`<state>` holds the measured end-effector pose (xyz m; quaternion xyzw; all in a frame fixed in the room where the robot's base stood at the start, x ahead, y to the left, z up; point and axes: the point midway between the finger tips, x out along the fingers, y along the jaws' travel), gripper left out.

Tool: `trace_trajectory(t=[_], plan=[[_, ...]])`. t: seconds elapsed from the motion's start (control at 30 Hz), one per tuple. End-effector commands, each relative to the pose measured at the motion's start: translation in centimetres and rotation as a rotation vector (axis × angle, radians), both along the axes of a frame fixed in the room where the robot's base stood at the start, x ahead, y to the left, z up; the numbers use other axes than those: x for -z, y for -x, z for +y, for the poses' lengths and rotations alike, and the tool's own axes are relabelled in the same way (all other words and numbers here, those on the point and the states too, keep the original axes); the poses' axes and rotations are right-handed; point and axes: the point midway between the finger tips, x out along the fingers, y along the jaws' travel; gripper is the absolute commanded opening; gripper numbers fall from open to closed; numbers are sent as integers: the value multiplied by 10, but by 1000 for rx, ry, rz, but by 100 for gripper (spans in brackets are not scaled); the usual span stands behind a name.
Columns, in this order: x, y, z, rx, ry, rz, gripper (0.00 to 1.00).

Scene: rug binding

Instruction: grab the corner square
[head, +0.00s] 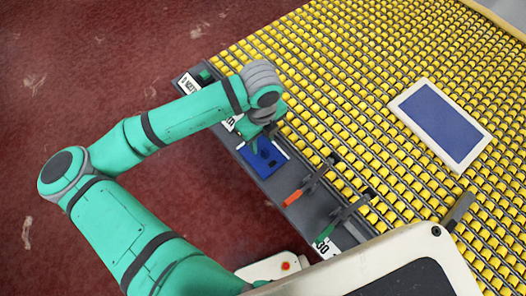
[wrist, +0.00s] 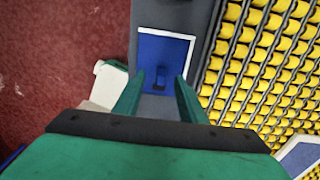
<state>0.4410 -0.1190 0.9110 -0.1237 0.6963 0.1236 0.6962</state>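The likely corner square is a flat blue plate (wrist: 160,45) with a small darker blue upright piece (wrist: 163,78) on it. White lines border its far and right sides. It lies on the grey ledge (head: 281,182) along the roller table; the head view shows it as a blue patch (head: 262,158) just beyond my gripper. My gripper (wrist: 160,80) is open, its two green fingers apart on either side of the plate's near part in the wrist view. No contact with the plate is clear. In the head view my gripper (head: 264,128) is partly hidden by my wrist.
Yellow rollers (head: 350,70) fill the table beside the ledge. A white-framed blue panel (head: 440,122) lies on them. A tool with an orange handle (head: 293,197) and one with a green handle (head: 325,232) stand farther along the ledge. The red floor (head: 90,70) is open at left.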

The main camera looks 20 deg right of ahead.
Motion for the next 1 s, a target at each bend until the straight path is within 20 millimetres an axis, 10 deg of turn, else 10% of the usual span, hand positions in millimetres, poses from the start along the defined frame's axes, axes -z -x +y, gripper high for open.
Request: trace_trajectory(t=[0.67, 0.83, 1.0], plan=[[51, -1, -5, 3, 0, 0, 38], [51, -1, -5, 3, 0, 0, 2], [50, -1, -5, 3, 0, 0, 0]])
